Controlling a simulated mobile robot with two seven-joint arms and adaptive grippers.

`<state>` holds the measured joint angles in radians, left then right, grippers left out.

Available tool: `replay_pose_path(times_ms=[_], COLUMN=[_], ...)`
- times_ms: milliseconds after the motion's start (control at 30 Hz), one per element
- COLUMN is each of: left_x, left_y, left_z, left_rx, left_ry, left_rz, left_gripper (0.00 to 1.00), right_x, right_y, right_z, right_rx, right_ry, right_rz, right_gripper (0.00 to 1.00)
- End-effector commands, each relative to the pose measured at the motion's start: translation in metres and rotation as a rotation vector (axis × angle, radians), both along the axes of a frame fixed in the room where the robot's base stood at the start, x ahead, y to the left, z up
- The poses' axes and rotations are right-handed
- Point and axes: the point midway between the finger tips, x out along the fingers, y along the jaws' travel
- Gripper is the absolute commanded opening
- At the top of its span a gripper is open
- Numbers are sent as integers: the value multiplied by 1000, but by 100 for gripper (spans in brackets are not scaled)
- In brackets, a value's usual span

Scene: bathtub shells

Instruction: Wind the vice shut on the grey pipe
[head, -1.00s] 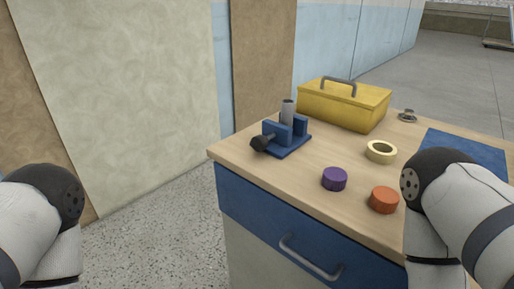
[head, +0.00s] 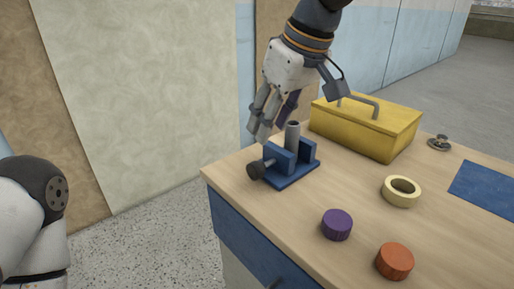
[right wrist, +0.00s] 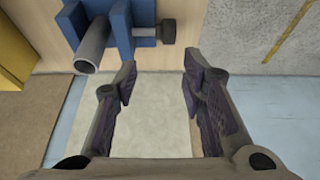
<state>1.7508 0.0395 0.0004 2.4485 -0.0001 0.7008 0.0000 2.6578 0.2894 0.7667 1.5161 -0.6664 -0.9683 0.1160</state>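The blue vice (head: 300,172) stands on the near left part of the wooden bench top. The grey pipe (head: 293,132) stands upright between its two jaws; I cannot tell whether both jaws touch it. A dark knob (head: 256,171) on a grey screw sticks out at the vice's left. My right gripper (head: 259,136) hangs above the knob, open and empty. The right wrist view shows its spread fingers (right wrist: 158,80) with the knob (right wrist: 168,31) just beyond them, apart, beside the vice (right wrist: 122,28) and pipe (right wrist: 92,47). My left gripper is out of view.
A yellow toolbox (head: 365,132) stands behind the vice. A cream tape ring (head: 388,195), a purple cap (head: 336,224) and an orange cap (head: 395,261) lie to the right. A blue mat (head: 487,188) lies far right. The bench's left edge is close to the knob.

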Motion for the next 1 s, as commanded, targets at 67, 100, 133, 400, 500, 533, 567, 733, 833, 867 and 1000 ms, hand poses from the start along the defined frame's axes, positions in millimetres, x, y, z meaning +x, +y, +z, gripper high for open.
replay_pose_path(times_ms=[67,100,133,400,500,533,567,733,833,867,1000], left_x=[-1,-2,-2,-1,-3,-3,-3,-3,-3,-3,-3], left_y=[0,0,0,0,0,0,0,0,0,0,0], left_z=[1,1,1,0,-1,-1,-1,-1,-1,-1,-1], left_rx=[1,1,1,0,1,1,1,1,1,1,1], left_ry=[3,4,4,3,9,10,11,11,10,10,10], left_rz=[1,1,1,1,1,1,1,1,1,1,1], left_gripper=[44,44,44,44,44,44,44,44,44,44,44], right_x=[2,5,7,27,31,32,33,34,34,34,34], right_y=[3,5,7,22,25,26,26,27,27,27,27], right_z=[-11,-20,-28,-89,-102,-104,-106,-108,-108,-108,-108], right_rx=[-1,0,0,0,0,1,1,1,1,1,1], right_ry=[3,5,5,4,2,2,2,-1,-1,-1,0], right_rz=[1,2,2,1,2,1,1,0,0,0,0], right_gripper=[38,38,38,38,38,38,38,38,38,35,4])
